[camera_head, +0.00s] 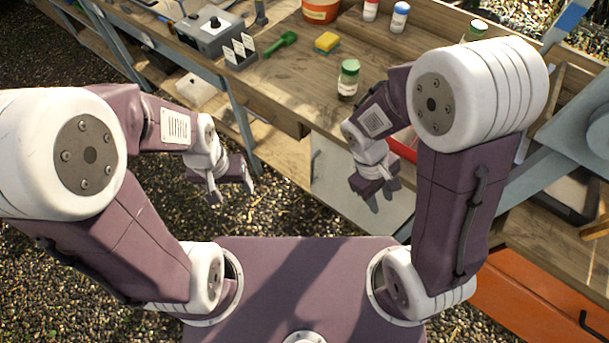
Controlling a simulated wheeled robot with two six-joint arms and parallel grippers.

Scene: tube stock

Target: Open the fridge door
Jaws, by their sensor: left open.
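A pale grey-white door panel (328,178), which looks like the fridge door, is under the wooden bench in the middle of the view. It appears shut, and a thin dark handle shows near its left edge. My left gripper (232,192) is open and empty, to the left of the door and apart from it over the gravel. My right gripper (384,197) is in front of the door's right part and hides some of it. Its fingers point down; I cannot tell their gap or whether they touch the door.
The wooden bench (290,92) above holds a green-capped jar (348,78), a sponge (327,42), a green scoop (282,43) and a grey box (210,32). A blue-grey bench leg (243,135) stands left of the door. An orange cabinet (530,300) is at lower right.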

